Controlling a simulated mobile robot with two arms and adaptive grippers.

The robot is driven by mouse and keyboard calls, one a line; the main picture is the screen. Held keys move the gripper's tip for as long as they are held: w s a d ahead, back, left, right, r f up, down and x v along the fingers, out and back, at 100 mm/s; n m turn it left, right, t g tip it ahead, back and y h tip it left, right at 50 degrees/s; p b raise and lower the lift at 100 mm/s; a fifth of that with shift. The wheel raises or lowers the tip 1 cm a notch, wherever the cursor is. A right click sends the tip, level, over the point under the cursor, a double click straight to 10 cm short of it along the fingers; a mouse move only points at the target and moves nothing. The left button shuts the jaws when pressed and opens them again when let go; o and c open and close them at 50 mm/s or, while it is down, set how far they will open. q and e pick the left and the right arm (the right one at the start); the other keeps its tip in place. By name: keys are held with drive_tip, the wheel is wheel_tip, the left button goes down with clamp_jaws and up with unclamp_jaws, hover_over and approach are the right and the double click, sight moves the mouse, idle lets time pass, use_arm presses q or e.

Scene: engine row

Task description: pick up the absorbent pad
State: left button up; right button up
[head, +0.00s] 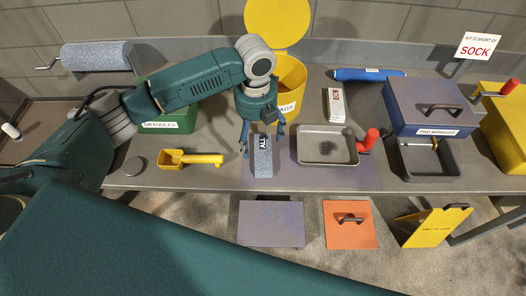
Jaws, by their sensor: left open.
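A grey speckled absorbent pad (262,169), with a small black-lettered white label, lies on the bench near its front edge. My left gripper (262,148) points down over the far end of the pad, with a finger to each side. It is open, and I cannot tell whether the fingers touch the pad. My right gripper is not in view.
A yellow scoop (190,160) lies left of the pad and a metal tray (328,160) with a red handle stands right. Behind are a green granules box (170,123) and an open yellow bin (291,82). A blue-lidded box (433,108) stands further right.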

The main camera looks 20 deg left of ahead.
sight(259, 151)
use_arm(q)
drive_tip(key=shift+w+f, duration=0.1)
drive_tip(key=shift+f, duration=0.3)
drive_tip(key=shift+w+f, duration=0.15)
drive_tip(key=shift+f, duration=0.25)
drive_tip(key=f+p, duration=0.2)
drive_tip(key=f, duration=0.1)
drive_tip(key=shift+s+d+f, duration=0.2)
drive_tip(key=shift+f, duration=0.45)
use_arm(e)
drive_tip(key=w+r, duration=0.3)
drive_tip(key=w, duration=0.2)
use_arm(q)
drive_tip(key=shift+f, duration=0.15)
drive_tip(key=c, duration=1.1)
drive_tip(key=shift+c, duration=0.3)
wheel_tip(259, 151, up, 20)
drive_tip(key=b, duration=0.3)
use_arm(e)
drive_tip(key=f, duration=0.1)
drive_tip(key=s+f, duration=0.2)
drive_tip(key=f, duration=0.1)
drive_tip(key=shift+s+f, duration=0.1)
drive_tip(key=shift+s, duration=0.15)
